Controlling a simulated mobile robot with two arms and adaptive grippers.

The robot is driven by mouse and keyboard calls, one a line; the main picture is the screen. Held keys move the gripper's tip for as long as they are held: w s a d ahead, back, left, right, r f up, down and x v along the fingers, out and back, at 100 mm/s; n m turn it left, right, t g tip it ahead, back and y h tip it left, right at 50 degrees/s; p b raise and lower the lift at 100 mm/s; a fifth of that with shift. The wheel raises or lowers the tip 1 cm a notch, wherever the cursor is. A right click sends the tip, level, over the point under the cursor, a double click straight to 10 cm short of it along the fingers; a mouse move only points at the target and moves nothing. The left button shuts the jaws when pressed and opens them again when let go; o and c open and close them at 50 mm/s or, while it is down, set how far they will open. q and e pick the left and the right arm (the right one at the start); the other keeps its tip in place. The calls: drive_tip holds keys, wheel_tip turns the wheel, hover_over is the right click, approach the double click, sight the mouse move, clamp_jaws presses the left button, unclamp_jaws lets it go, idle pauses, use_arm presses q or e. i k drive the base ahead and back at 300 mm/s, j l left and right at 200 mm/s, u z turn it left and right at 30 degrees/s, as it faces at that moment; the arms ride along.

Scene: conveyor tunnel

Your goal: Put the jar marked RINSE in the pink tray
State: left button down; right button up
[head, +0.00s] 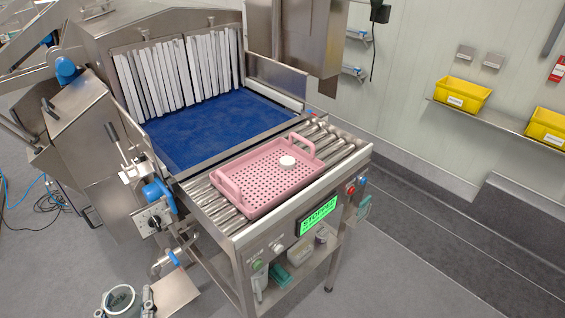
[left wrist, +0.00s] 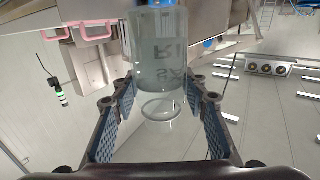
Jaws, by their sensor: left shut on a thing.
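My left gripper (head: 124,309) is at the bottom left of the head view, shut on a clear glass jar (head: 119,297). In the left wrist view the jar (left wrist: 163,60) stands between the two fingers of my left gripper (left wrist: 158,98). Its lettering is inverted and only partly legible; I cannot read the full word. The pink tray (head: 233,190) lies on the rollers, apart from the jar and to its upper right. A small white round object (head: 287,162) is in the tray. The tray's handle also shows in the left wrist view (left wrist: 97,31). My right gripper is not in view.
A steel roller bed (head: 212,203) carries the tray in front of the tunnel's blue belt (head: 205,125) and white strip curtain (head: 205,60). A green display (head: 318,215) is on the front. A lower shelf (head: 305,268) holds several items. Yellow bins (head: 462,94) sit at the right wall.

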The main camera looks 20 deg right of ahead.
sight(260, 190)
drive_tip(key=l+u, duration=0.15)
drive_tip(key=l, duration=1)
drive_tip(key=l+u, duration=0.2)
drive_tip(key=l, duration=0.95)
drive_tip(key=k+l+u, duration=0.15)
drive_tip(key=l, duration=0.95)
drive_tip(key=i, duration=0.05)
